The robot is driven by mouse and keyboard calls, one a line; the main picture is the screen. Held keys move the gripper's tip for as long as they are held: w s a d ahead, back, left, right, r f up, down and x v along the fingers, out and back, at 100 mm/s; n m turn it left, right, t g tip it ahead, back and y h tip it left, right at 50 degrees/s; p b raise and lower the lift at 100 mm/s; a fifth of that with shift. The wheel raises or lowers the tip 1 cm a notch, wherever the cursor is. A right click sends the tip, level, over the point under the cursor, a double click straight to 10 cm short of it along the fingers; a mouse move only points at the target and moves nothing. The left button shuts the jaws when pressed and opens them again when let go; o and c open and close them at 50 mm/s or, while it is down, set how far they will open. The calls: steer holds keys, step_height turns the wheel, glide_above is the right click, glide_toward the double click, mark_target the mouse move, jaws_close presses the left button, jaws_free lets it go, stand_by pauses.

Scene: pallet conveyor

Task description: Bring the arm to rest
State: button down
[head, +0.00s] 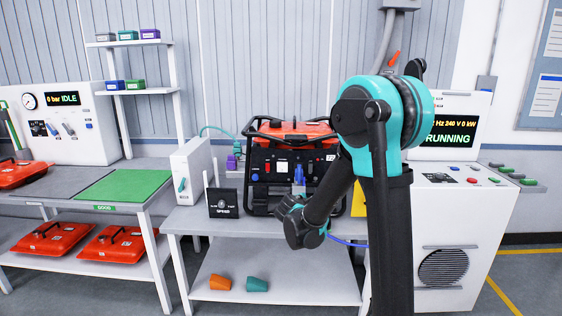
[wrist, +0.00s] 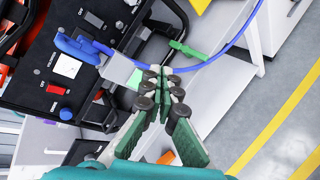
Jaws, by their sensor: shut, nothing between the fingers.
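My gripper (wrist: 163,76) shows in the wrist view with its two green fingers brought together at the tips, holding nothing. In the head view my arm is bent, its elbow high and its forearm slanting down to the left. The wrist end hangs in front of the bench beside the generator (head: 262,180); the fingertips are hard to make out there. The generator is black with an orange top. A blue plug (head: 299,175) sits on its front panel, also seen in the wrist view (wrist: 80,46). Its blue cable (wrist: 215,60) runs behind my fingertips there.
A white machine (head: 435,235) reading RUNNING stands to the right. A speed box (head: 222,204) stands left of the generator. A green mat (head: 122,185) lies on the left bench. Open floor shows at far right.

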steer(key=s+d+f+m+g+y, duration=0.1)
steer(key=s+d+f+m+g, duration=0.15)
steer(key=s+d+m, duration=0.5)
steer(key=s+d+f+m+g, duration=0.2)
steer(key=s+d+m+g, duration=0.15)
steer(key=s, duration=0.75)
steer(key=s+a+f+m+g+y, duration=0.1)
steer(key=s+f+m+y, duration=0.1)
steer(key=s+m, duration=0.2)
steer(key=s+a+f+m+y, duration=0.1)
steer(key=s+f+m, duration=0.2)
steer(key=s, duration=0.8)
steer(key=shift+s+a+f+m+g+y, duration=0.2)
steer(key=shift+a+m+g+y, duration=0.15)
steer(key=shift+m, duration=0.75)
